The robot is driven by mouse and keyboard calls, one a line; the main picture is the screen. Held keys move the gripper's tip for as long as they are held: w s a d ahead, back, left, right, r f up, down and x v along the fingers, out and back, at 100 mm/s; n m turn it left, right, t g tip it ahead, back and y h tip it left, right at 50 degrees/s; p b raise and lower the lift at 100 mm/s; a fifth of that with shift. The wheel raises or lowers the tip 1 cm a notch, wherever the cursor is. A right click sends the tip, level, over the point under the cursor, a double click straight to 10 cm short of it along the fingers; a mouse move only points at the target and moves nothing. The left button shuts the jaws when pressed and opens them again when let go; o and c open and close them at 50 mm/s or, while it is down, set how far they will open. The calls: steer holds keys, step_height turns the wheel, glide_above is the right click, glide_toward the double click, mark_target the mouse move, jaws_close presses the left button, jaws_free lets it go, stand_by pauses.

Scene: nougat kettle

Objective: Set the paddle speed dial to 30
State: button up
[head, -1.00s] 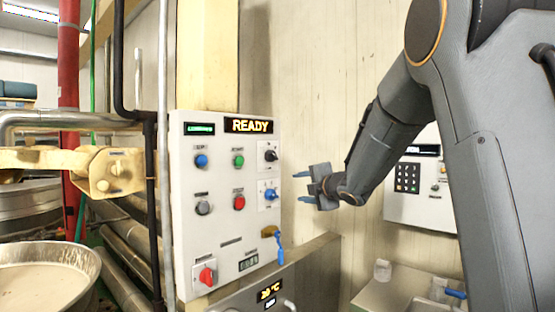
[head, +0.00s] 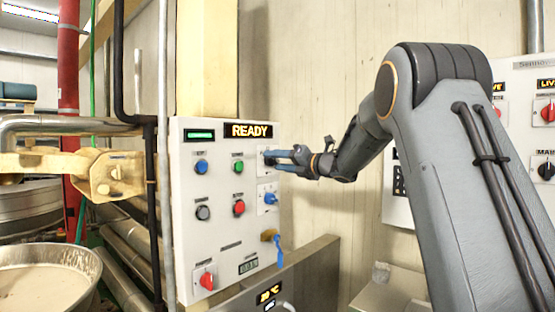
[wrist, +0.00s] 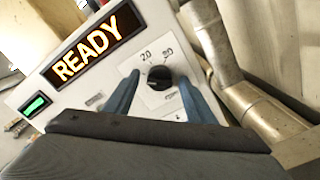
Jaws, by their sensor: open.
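A round black dial (wrist: 159,78) on a white plate shows in the wrist view, with small printed numbers above it, one like 2.0 and one hard to read. Where its pointer stands is unclear. My gripper (head: 268,159) is open, with one blue finger on each side of this dial; I cannot tell whether they touch it.
A blue dial (head: 270,198) sits just below, and a blue-handled lever (head: 279,252) lower still. Blue, green, grey and red buttons fill the panel's left, with a red switch (head: 206,280) at the bottom. A lit READY display (head: 249,130) is above.

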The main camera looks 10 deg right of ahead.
steer(key=shift+w+a, duration=0.15)
steer(key=shift+w, duration=0.05)
steer(key=shift+c, duration=0.2)
steer(key=c, duration=1)
